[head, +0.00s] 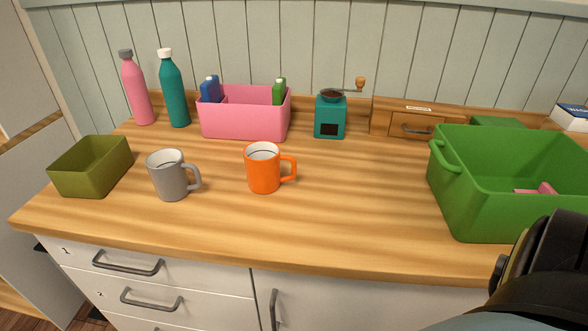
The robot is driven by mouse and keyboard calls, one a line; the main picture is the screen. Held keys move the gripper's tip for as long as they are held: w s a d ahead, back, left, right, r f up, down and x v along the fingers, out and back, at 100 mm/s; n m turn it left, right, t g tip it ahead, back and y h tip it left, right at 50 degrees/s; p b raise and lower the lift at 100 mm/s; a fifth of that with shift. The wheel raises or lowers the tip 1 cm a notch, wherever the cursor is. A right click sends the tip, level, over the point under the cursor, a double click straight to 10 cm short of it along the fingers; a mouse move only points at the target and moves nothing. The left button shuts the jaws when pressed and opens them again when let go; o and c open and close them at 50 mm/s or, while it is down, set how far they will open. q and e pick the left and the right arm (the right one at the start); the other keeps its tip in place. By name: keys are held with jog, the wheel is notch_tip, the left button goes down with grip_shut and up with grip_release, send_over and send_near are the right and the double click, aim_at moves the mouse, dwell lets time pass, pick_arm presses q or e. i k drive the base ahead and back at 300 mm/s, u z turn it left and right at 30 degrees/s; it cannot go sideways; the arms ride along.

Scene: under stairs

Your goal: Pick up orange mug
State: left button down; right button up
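The orange mug (262,172) stands upright near the middle of the wooden countertop (340,215), with its handle pointing right. A grey mug (170,179) stands upright to its left, its handle also pointing right, with a clear gap between the two. A dark part of my own arm shows at the lower right corner, in front of the counter's edge. Neither of my grippers' fingertips show in the head view. Nothing touches the orange mug.
An olive box (75,178) stands left, a green crate (480,215) right. Along the back are two bottles (136,90) (173,92), a pink bin (245,122), a teal grinder (329,116) and a wooden drawer box (385,118). The counter right of the orange mug is clear.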

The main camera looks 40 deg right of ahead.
aim_at(271, 169)
jog(key=z, duration=1.05)
